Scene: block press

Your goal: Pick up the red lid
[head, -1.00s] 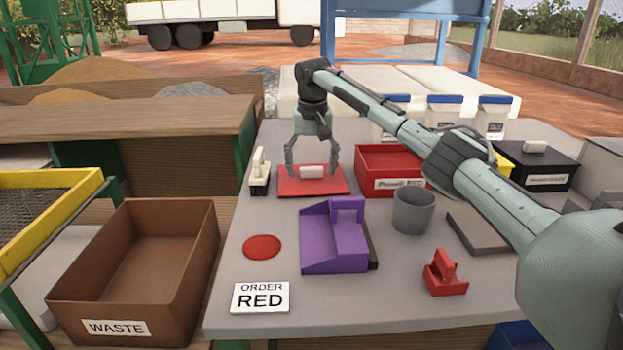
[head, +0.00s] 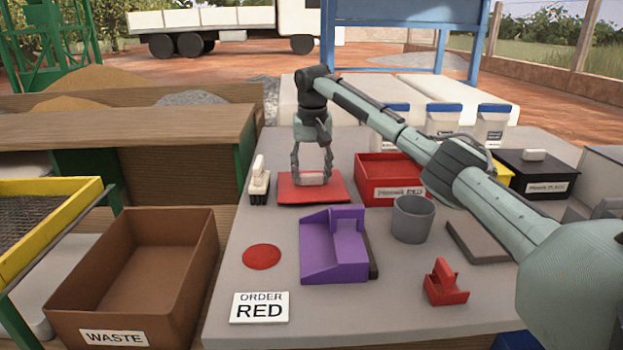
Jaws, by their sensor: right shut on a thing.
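The red lid (head: 290,194) is a flat red plate with a pale handle (head: 313,178) on top. It lies at the back left of the grey table, left of the red bin. My right gripper (head: 312,180) reaches in from the right, points down over the lid, and its fingers are shut on the lid's handle. The lid appears level and low; I cannot tell whether it touches the table. My left gripper is not in the head view.
A red bin (head: 375,170) stands right of the lid, a brush (head: 259,182) left of it. A purple block holder (head: 333,250), grey cup (head: 412,219) and red disc (head: 262,257) are in front. A brown waste box (head: 160,262) stands left of the table.

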